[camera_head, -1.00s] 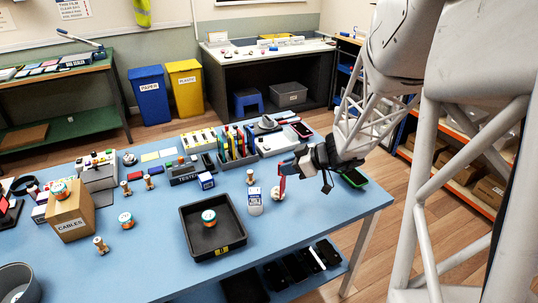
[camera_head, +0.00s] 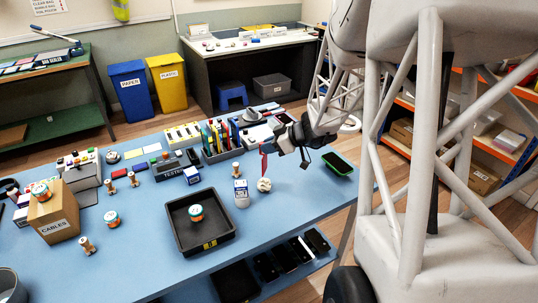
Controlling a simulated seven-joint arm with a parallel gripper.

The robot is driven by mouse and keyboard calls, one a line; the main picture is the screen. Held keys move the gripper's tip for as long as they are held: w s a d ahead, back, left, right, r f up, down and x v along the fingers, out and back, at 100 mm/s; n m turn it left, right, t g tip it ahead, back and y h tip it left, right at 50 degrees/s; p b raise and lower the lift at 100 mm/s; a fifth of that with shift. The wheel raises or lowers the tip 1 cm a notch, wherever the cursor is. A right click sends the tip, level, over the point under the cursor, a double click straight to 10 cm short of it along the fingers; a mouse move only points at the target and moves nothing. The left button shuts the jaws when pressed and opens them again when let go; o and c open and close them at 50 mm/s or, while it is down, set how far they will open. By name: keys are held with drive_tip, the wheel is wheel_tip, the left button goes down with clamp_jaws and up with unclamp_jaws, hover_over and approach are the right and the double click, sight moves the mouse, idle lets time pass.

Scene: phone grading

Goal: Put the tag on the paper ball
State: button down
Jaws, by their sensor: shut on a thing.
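The paper ball (camera_head: 264,185) is a small crumpled white lump on the blue table, right of the black tray. My gripper (camera_head: 268,149) is above it and slightly behind. It is shut on a thin red piece (camera_head: 264,165), which looks like the tag. The red piece hangs down with its lower end just over the ball. I cannot tell whether it touches the ball. The far fingertip is hard to make out at this size.
A green-edged phone (camera_head: 338,163) lies to the right. The table in front of the ball is clear.

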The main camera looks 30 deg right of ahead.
sight(265, 156)
drive_tip(key=shift+f, duration=0.1)
drive_tip(key=shift+f, duration=1.65)
drive_tip(key=shift+f, duration=0.15)
drive_tip(key=c, duration=1.1)
unclamp_jaws()
drive_tip(key=v, duration=1.2)
drive_tip(key=shift+a+r, duration=0.1)
drive_tip(key=shift+r, duration=0.1)
